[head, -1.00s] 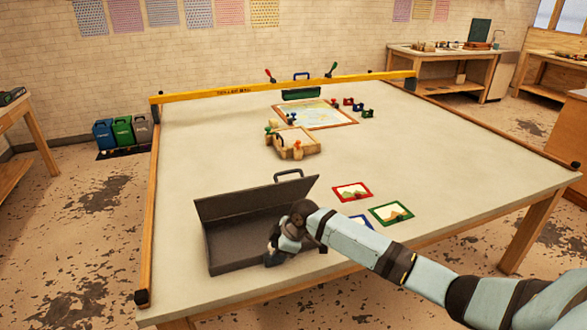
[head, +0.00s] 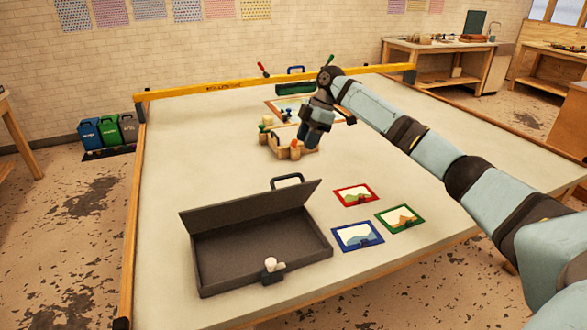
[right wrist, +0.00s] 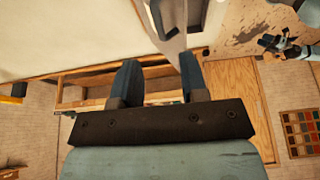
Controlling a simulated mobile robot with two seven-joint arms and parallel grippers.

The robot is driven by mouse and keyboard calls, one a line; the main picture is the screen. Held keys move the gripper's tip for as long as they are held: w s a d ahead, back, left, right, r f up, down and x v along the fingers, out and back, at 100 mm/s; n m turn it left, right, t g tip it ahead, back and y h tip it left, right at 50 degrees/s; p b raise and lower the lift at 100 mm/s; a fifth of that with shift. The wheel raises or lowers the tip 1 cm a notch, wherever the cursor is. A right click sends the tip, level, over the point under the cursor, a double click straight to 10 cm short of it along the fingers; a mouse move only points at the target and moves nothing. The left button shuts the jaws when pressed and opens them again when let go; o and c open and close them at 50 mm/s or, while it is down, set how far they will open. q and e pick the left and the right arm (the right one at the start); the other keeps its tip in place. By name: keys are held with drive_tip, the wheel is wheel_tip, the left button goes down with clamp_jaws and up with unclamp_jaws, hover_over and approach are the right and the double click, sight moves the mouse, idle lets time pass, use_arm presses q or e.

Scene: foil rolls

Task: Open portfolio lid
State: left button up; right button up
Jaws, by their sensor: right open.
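The dark portfolio case (head: 262,262) lies near the front of the table. Its lid (head: 250,215) stands raised and tilted back along the far edge, so the empty inside shows. A dark handle (head: 287,179) sticks up behind the lid. A small dark piece with a white knob (head: 271,266) is at the case's front edge. My right gripper (head: 310,142) is well beyond the case, in the air over the middle of the table, and holds nothing I can see. Its fingers stand apart in the right wrist view (right wrist: 160,78). My left gripper is not in view.
Framed pictures in red (head: 355,195), blue (head: 357,236) and green (head: 399,217) lie right of the case. A yellow rail (head: 220,88) spans the table's far side. The table's left middle is clear.

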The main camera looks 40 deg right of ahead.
drive_tip(key=x, duration=1)
drive_tip(key=shift+w+f, duration=0.2)
drive_tip(key=shift+f, duration=0.15)
clamp_jaws()
